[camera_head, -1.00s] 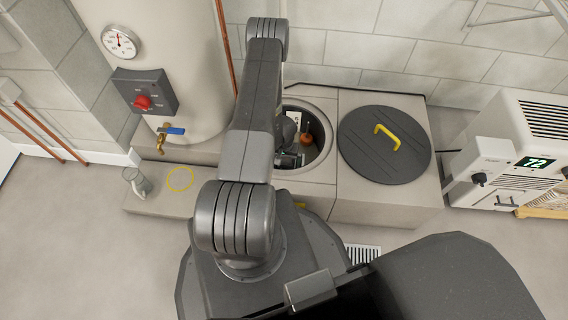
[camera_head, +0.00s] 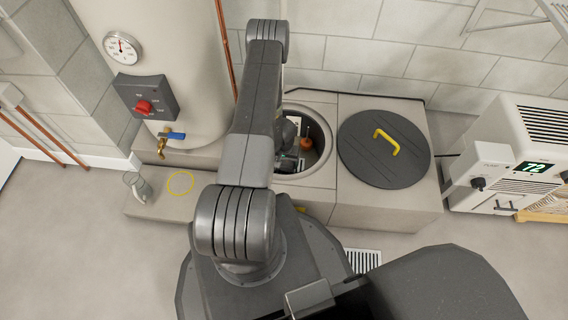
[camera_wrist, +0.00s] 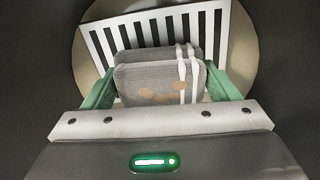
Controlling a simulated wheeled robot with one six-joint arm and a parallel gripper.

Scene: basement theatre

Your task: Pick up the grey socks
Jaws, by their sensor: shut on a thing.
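The grey socks (camera_wrist: 160,80) are a ribbed grey bundle with white bands on the right and tan patches in front. They show in the wrist view between the two green fingers of my gripper (camera_wrist: 163,88), which is shut on them. In the head view my gripper (camera_head: 288,163) is down inside the round opening (camera_head: 322,125) in the pale box. My arm hides part of the opening, and I cannot make out the socks there.
A black-and-white striped panel (camera_wrist: 217,30) lies behind the socks. An orange thing (camera_head: 306,143) sits in the opening. A dark round lid (camera_head: 370,165) with a yellow handle lies to the right. A glass (camera_head: 138,186) and yellow ring (camera_head: 180,183) are on the left ledge.

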